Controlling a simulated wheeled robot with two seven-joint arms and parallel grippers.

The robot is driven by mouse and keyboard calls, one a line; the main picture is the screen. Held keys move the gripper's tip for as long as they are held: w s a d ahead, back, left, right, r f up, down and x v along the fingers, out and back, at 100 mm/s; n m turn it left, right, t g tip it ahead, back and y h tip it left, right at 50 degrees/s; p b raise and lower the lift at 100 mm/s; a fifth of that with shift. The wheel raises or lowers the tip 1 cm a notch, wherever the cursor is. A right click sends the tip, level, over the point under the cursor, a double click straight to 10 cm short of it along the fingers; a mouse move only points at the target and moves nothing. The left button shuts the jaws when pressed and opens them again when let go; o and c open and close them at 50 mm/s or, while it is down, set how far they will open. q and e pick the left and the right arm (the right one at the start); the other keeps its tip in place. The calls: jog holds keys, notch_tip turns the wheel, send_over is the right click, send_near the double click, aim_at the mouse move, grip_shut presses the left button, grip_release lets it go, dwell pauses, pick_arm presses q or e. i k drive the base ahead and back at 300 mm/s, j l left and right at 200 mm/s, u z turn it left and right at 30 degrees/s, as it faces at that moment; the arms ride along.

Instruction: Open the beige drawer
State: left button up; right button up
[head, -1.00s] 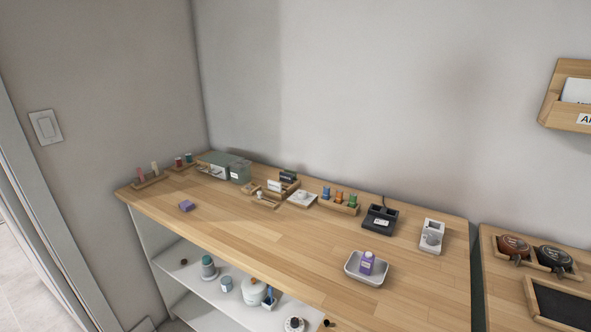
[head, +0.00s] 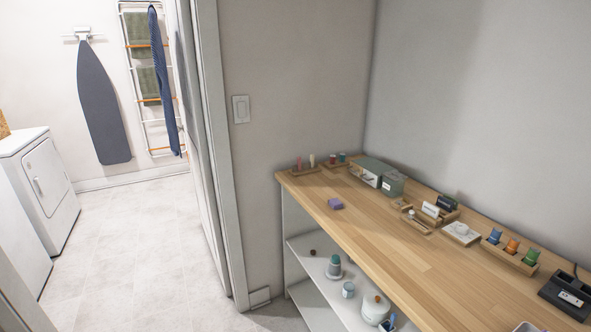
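No beige drawer can be made out in the head view. Neither of my grippers is in view. A wooden-topped counter (head: 400,255) runs along the wall at the right, with open white shelves under it.
A doorway with a white frame (head: 222,180) opens at the left onto a tiled floor (head: 140,250). Beyond it are a white washer or dryer (head: 45,190), an ironing board (head: 103,105) on the wall and a rack with towels (head: 150,85). The visible floor there is clear.

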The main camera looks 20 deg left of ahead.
aim_at(362, 169)
jog(key=u, duration=0.15)
jog(key=i+j+z, duration=0.45)
jog(key=i+j, duration=0.4)
jog(key=j, duration=0.15)
